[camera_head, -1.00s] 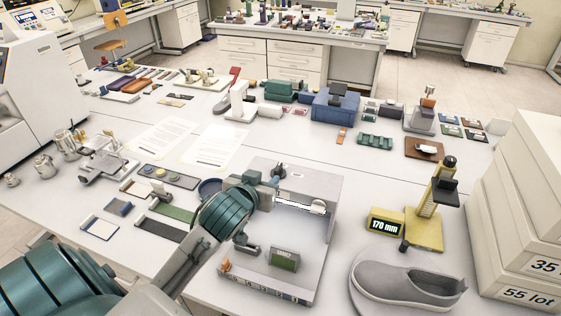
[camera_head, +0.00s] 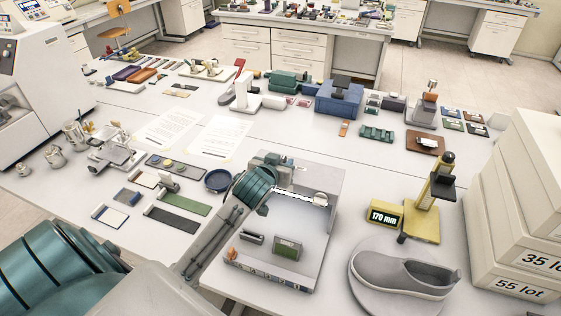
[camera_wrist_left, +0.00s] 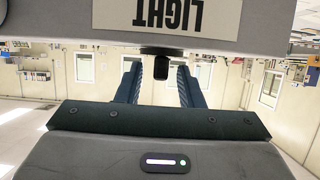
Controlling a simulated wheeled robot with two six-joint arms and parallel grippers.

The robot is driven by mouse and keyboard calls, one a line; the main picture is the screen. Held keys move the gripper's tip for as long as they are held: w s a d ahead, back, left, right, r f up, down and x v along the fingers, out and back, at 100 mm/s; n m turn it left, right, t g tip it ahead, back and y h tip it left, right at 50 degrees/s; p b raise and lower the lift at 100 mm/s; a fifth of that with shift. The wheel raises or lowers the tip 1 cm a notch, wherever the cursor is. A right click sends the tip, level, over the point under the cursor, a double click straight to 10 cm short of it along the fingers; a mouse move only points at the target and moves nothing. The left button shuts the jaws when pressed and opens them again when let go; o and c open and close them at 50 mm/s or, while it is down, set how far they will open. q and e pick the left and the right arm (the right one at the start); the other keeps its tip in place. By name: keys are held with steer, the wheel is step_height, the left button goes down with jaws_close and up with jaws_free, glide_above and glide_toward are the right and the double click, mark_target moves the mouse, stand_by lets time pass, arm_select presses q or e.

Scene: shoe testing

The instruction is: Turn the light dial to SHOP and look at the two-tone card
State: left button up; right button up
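The light booth (camera_head: 328,200) is a pale open box in the middle of the near table. In the left wrist view, upside down, its panel bears a LIGHT label (camera_wrist_left: 168,14), with a black dial (camera_wrist_left: 161,62) beside it. My left gripper (camera_wrist_left: 160,85) is open, its two fingers on either side of the dial with gaps showing. In the head view the left wrist (camera_head: 256,187) covers much of the booth's upper left. The dial's setting is unreadable. A small green block or card (camera_head: 288,247) stands inside the booth; I cannot tell whether it is two-tone. My right gripper is not in view.
A grey shoe (camera_head: 400,272) sits on a round plate at right, near a yellow gauge (camera_head: 428,215) and its 170 mm display (camera_head: 385,214). Stacked pale boxes (camera_head: 520,220) stand at the right edge.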

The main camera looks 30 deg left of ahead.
arm_select(q)
jaws_close()
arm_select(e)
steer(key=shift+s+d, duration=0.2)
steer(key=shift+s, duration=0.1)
